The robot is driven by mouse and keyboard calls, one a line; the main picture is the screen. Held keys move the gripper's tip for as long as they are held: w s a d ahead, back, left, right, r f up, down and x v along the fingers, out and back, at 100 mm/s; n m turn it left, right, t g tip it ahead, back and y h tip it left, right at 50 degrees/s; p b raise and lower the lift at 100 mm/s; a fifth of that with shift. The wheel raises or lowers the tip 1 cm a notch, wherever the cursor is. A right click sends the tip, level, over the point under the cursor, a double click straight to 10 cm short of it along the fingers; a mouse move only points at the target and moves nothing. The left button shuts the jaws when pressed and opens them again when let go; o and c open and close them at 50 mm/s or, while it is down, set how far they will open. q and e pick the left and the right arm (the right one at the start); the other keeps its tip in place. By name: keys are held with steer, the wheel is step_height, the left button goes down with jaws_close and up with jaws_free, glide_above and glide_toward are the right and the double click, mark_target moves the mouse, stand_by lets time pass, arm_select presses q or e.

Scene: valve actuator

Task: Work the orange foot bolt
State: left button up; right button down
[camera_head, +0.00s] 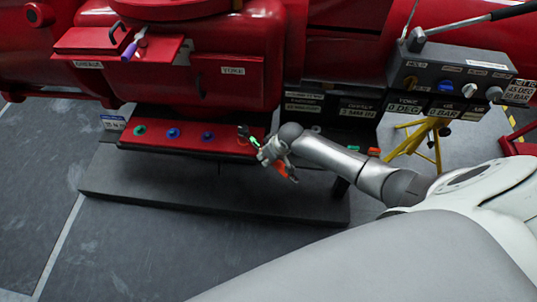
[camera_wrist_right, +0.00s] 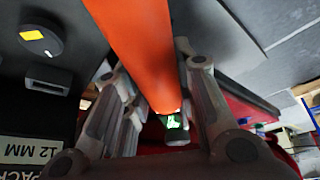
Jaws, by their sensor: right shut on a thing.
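My right gripper (camera_head: 272,153) is at the right end of the red foot plate (camera_head: 220,142). It is shut on a long orange-handled tool (camera_head: 280,169). In the right wrist view the orange handle (camera_wrist_right: 140,40) runs between the fingers of the right gripper (camera_wrist_right: 165,95). A green lit part (camera_wrist_right: 173,121) and a dark end show beyond them. Green, blue and blue bolts (camera_head: 139,130) (camera_head: 173,133) (camera_head: 207,135) stand along the plate. I cannot make out an orange bolt; the tool and gripper cover that end. Whether the tool touches a bolt is unclear. My left gripper is not in view.
The red valve actuator (camera_head: 200,60) rises behind the plate. A dark plinth (camera_head: 180,185) lies under it. A purple-handled tool (camera_head: 133,45) lies on a red shelf. A grey control box (camera_head: 450,75) and yellow stand (camera_head: 420,140) are right. The floor at left is clear.

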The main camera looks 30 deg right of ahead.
steer(key=shift+r, duration=0.15)
steer(key=a+m+p, duration=0.2)
steer(key=shift+s+a+h+p, duration=0.15)
steer(key=shift+a+h+p, duration=0.05)
steer(key=shift+h+p, duration=0.2)
stand_by(0.7)
steer(key=shift+a+m+h+p, duration=0.5)
steer(key=shift+a+m+p, duration=0.1)
steer(key=shift+a+m, duration=0.6)
steer(key=shift+a, duration=0.15)
